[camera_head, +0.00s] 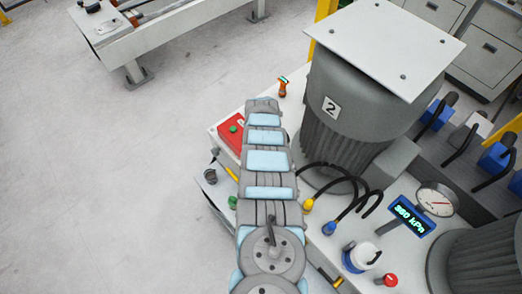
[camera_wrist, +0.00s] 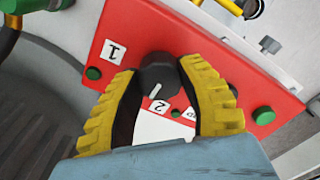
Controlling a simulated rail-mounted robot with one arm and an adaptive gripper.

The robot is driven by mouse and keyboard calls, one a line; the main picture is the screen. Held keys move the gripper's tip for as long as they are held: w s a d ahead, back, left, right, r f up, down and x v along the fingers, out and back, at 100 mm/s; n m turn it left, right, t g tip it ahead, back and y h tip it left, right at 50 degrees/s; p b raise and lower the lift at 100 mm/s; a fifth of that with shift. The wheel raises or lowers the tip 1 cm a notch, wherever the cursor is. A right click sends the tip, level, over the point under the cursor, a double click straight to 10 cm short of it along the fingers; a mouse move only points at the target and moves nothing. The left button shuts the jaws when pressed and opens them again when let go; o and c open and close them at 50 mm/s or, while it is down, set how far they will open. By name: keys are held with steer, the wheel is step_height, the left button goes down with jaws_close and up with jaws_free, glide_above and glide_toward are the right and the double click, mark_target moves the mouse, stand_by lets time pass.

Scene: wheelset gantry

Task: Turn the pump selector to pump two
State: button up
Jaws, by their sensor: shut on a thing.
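The pump selector is a black knob (camera_wrist: 158,75) on a red panel (camera_wrist: 215,60), seen in the wrist view. A white label "1" (camera_wrist: 112,51) lies to its upper left and a label "2" (camera_wrist: 158,105) just below it. A short white mark on the knob's lower edge points down toward the "2". My gripper (camera_wrist: 159,73) has its yellow ribbed fingers on both sides of the knob, shut on it. In the head view the red panel (camera_head: 231,130) is partly covered by my arm, which hides the knob and gripper.
A large grey pump marked 2 (camera_head: 340,110) stands close right of my arm. Black hoses (camera_head: 335,175), a gauge (camera_head: 437,199) and a blue "kPa" display (camera_head: 408,216) are further right. An orange-handled tool (camera_head: 282,88) stands behind the panel. Open floor (camera_head: 90,170) lies left.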

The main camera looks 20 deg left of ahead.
steer(key=shift+f, duration=0.1)
steer(key=o, duration=1.2)
